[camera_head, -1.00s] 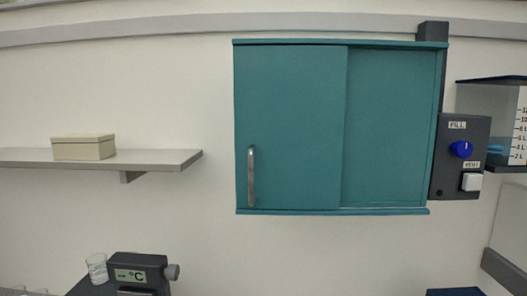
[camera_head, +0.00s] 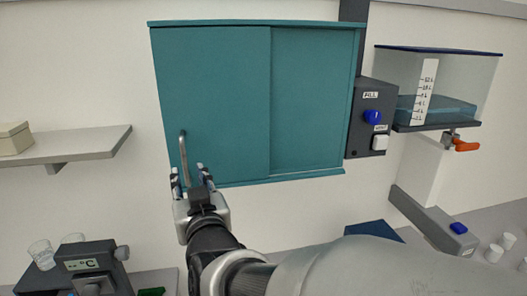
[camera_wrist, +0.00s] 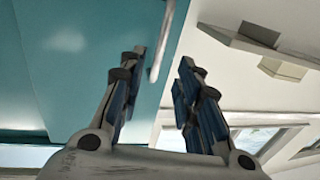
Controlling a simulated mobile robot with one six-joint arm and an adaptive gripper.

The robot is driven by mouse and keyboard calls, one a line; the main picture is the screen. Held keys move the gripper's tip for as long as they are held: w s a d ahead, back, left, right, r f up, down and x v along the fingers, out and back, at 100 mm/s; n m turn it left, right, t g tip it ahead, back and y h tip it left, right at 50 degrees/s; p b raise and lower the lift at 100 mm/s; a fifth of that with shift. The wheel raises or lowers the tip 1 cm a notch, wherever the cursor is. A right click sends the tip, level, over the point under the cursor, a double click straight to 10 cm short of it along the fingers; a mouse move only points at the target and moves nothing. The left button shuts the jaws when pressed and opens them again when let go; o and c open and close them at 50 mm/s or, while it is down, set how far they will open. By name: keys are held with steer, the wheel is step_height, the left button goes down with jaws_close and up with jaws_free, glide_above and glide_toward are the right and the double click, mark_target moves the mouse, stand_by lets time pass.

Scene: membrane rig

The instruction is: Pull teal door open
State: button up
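The teal door (camera_head: 215,95) is the left front panel of a wall cabinet and covers its left half. A second teal panel (camera_head: 308,100) fills the right half. The door's vertical metal handle (camera_head: 183,155) is near its lower left edge. My gripper (camera_head: 188,178) is open and empty at the handle's lower end. In the wrist view, my gripper's fingers (camera_wrist: 162,72) are spread apart, and the handle (camera_wrist: 162,40) shows in the gap, nearer the left finger. I cannot tell whether they touch.
A grey shelf (camera_head: 85,147) with a beige box (camera_head: 14,138) is to the left. A control box (camera_head: 371,118) with a blue knob adjoins the cabinet's right side, beside a water tank (camera_head: 440,85). A °C device (camera_head: 90,268) and beakers stand at lower left.

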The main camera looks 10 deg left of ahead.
mark_target(185, 162)
steer(key=p+x, duration=0.2)
steer(key=x, duration=0.8)
jaws_close()
stand_by(0.5)
